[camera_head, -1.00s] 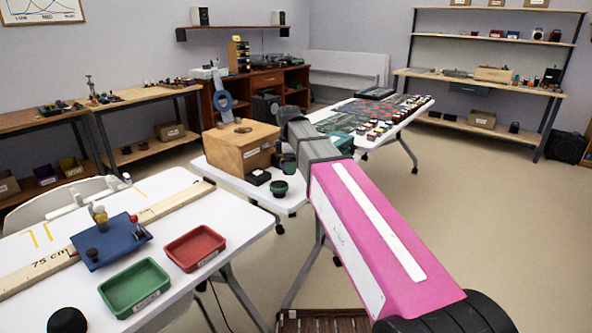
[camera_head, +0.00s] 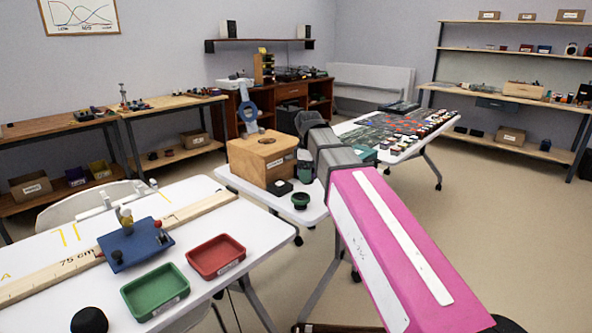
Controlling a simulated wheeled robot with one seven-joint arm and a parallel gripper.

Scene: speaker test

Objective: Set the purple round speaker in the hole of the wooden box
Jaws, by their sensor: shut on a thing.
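The wooden box (camera_head: 262,158) stands on the white table beyond the near one, left of my arm. Dark spots show on its top (camera_head: 267,141); I cannot tell if one is the hole. I cannot make out the purple round speaker. My pink and grey arm reaches from the lower right toward the box and ends in a dark grey link just right of it. My gripper's fingers are hidden behind the arm, so what they hold does not show.
A small green round thing (camera_head: 300,200) and a dark block (camera_head: 279,187) stand before the box. The near table holds a red tray (camera_head: 216,275), a green tray (camera_head: 186,300) and a blue board (camera_head: 128,257). Floor at right is clear.

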